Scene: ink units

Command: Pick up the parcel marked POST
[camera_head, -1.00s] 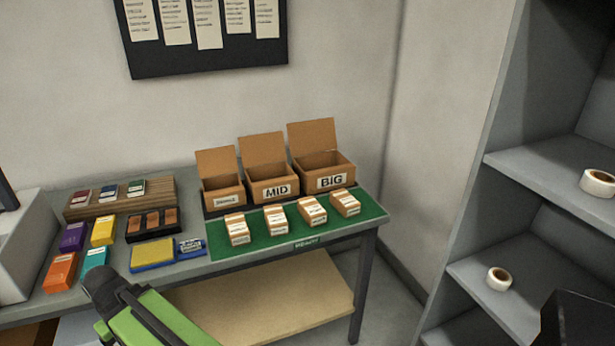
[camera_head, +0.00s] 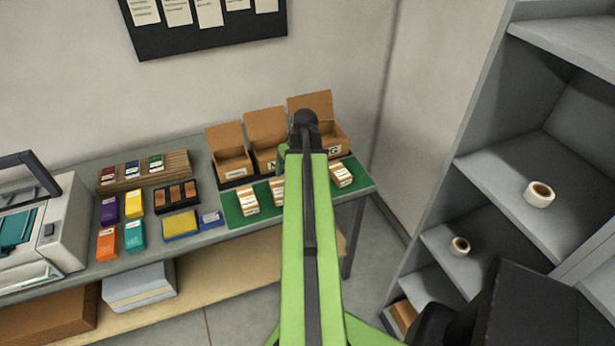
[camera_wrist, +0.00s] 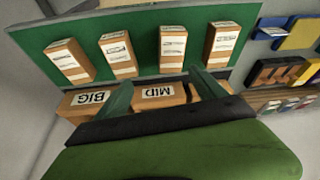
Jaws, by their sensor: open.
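Several small brown parcels with white labels stand in a row on a green mat (camera_head: 233,217). The head view shows a left parcel (camera_head: 247,199), one partly behind my arm (camera_head: 277,190) and a right one (camera_head: 341,174); my arm hides another. The wrist view, turned over, shows the row: parcels (camera_wrist: 69,60), (camera_wrist: 117,53), (camera_wrist: 173,47) and (camera_wrist: 220,44). Their print is too small to read, so I cannot tell which is marked POST. My gripper (camera_wrist: 163,86) is open and empty, its fingers over the boxes behind the row.
Open boxes stand behind the mat: BIG (camera_wrist: 90,98), MID (camera_wrist: 158,95) and a small one (camera_head: 233,166). Coloured cartons, a yellow pad (camera_head: 180,222) and a printer (camera_head: 60,235) lie left. A grey shelf with tape rolls (camera_head: 539,194) stands right.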

